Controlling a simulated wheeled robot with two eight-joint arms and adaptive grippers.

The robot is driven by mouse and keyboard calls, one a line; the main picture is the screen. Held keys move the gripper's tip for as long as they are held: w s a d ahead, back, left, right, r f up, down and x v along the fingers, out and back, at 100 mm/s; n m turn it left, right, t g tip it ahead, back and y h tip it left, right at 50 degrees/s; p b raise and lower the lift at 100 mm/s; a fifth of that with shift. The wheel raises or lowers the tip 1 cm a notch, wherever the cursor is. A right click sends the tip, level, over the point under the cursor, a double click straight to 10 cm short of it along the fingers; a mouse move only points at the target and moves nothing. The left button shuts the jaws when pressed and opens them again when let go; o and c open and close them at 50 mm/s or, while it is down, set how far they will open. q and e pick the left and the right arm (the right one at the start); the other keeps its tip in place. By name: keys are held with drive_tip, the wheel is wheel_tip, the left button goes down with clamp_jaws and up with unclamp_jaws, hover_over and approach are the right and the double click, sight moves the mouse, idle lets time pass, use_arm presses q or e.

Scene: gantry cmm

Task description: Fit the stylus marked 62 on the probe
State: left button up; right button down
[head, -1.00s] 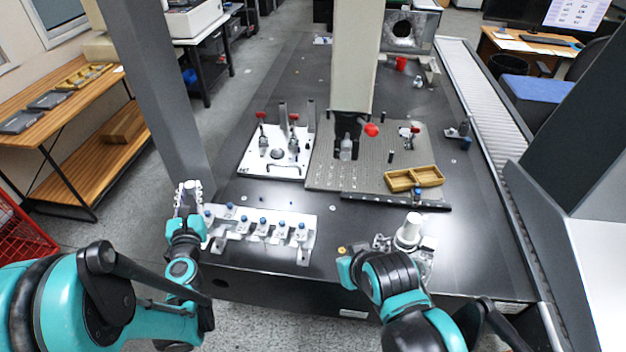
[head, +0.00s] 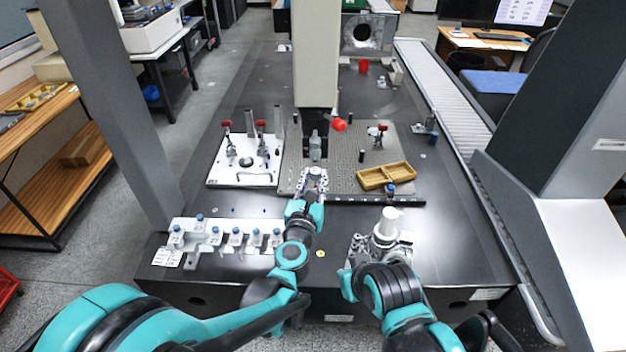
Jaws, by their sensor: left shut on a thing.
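The probe (head: 315,146) hangs at the lower end of the pale vertical column, above the perforated plate. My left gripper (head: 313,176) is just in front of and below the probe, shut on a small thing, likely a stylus. Its fingers hide most of that thing, and no number can be read. The stylus rack (head: 190,252) is a white stand at the front left holding several blue-topped styli (head: 236,232); their marks are too small to read. My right gripper (head: 378,246) is low at the front edge by a white cylinder (head: 389,222); its fingers are unclear.
A white fixture plate (head: 225,176) with red-handled clamps stands left of the perforated plate (head: 345,172). A tan two-part tray (head: 386,176) lies to the right, with a blue-topped piece (head: 391,188) close by.

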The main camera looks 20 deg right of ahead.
sight(314, 168)
use_arm(q)
drive_tip(key=shift+r+p, duration=1.35)
drive_tip(key=shift+r, duration=0.55)
drive_tip(key=shift+s+a, duration=0.1)
drive_tip(key=shift+r, duration=0.25)
drive_tip(key=o, duration=1.1)
drive_tip(key=v, duration=1.2)
